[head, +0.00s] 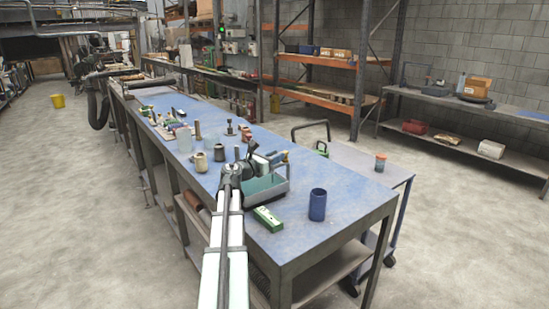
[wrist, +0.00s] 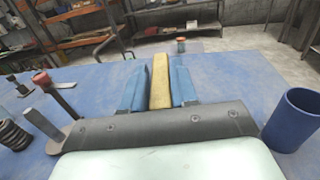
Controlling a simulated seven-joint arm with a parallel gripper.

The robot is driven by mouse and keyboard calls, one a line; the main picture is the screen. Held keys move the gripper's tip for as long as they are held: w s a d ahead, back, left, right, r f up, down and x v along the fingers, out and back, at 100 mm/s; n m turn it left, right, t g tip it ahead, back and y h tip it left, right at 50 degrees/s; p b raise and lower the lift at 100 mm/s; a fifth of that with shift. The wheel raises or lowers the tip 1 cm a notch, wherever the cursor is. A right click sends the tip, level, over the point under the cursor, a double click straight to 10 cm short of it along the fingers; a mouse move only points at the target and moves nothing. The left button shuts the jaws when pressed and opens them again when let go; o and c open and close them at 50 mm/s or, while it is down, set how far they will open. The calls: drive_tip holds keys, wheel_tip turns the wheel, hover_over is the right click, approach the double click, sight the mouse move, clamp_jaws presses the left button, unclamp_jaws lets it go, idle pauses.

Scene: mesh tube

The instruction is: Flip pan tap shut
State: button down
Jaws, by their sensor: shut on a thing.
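My gripper (wrist: 160,92) is shut on a yellow-tan bar (wrist: 160,70), with one blue finger against each side in the wrist view. In the head view my gripper (head: 272,159) is low over the table, above the back of a teal open pan (head: 265,190). The pan sits near the table's front end. I cannot tell whether the bar is the tap's lever or how it joins the pan. The pan is not clear in the wrist view, and no tap can be made out apart from the bar.
A blue cup (head: 317,204) stands right of the pan; it also shows in the wrist view (wrist: 292,118). A green block (head: 267,218) lies in front of the pan. Jars (head: 201,161) and several small parts stand to the left and behind. The table's right side is clear.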

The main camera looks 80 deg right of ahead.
drive_tip(key=shift+a, duration=0.1)
idle(0.4)
drive_tip(key=shift+s+a+n+t+h, duration=0.15)
drive_tip(key=shift+s+n+t+h, duration=0.3)
drive_tip(key=shift+n+t, duration=0.55)
drive_tip(key=shift+s+a+n+t+h, duration=0.15)
drive_tip(key=shift+s+n+t+h, duration=0.3)
drive_tip(key=shift+t, duration=0.9)
drive_tip(key=shift+s+a+n+t+h, duration=0.2)
drive_tip(key=shift+n+t+h, duration=0.3)
drive_tip(key=shift+n+t, duration=0.55)
drive_tip(key=shift+s+n+t, duration=0.35)
drive_tip(key=shift+n+t, duration=0.05)
drive_tip(key=shift+t, duration=0.5)
drive_tip(key=c, duration=1)
unclamp_jaws()
drive_tip(key=shift+o, duration=0.2)
drive_tip(key=shift+a, duration=0.1)
drive_tip(key=a, duration=0.7)
drive_tip(key=shift+w, duration=0.4)
